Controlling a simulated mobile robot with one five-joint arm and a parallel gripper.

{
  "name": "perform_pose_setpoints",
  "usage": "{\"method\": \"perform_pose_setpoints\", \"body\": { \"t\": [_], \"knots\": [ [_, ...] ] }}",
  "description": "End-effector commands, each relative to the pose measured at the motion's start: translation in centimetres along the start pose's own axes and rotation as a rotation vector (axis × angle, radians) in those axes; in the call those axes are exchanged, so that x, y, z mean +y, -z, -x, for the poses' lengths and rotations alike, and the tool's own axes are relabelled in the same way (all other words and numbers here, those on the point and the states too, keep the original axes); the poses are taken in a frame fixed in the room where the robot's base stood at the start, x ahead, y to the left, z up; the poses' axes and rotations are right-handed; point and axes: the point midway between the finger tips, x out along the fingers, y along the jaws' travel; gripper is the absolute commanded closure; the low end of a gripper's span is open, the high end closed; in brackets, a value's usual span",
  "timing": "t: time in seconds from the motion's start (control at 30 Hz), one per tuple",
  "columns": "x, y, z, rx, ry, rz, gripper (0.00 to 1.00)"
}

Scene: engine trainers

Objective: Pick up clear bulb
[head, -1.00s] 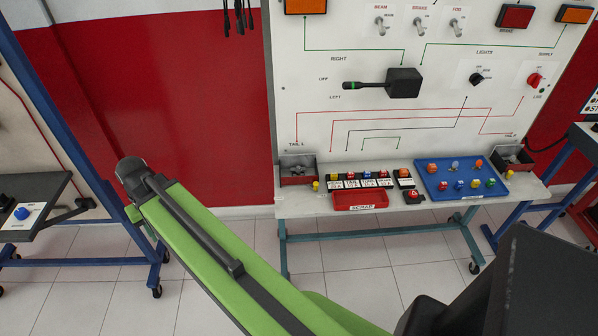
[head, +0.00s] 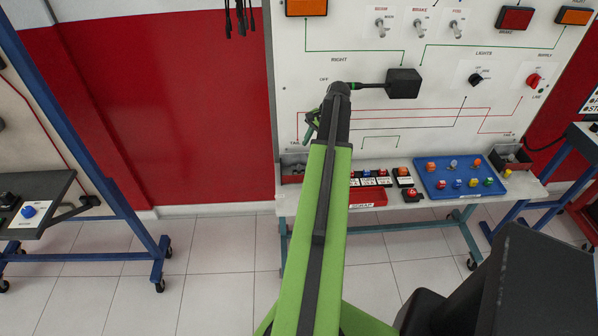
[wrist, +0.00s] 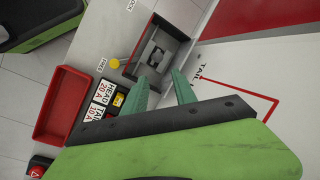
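The clear bulb (head: 454,163) is small and pale, in the back row of the blue tray (head: 425,187) on the bench shelf in the head view. It stands between two orange bulbs. My gripper (head: 311,124) is in front of the board, left of the tray and well apart from the bulb. In the wrist view my gripper (wrist: 161,76) shows two teal fingers spread apart with nothing between them. The clear bulb is not visible in the wrist view.
A red scrap tray (head: 367,196) and labelled fuses stand left of the blue tray. My fingers are over the open tail box (wrist: 160,52) in the wrist view. Another box (head: 510,160) stands at the shelf's right end. The upright board (head: 300,70) rises behind the shelf.

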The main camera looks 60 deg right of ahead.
Motion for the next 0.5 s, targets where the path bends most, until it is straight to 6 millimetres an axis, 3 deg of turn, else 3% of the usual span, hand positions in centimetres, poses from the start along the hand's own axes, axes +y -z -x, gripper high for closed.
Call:
{"method": "perform_pose_setpoints", "body": {
  "t": [0.3,0.5],
  "knots": [
    [0.3,0.1,-6.3,0.001,-0.001,0.002,0.67],
    [0.1,-0.1,-6.4,0.001,-0.001,0.002,0.67]
  ]
}}
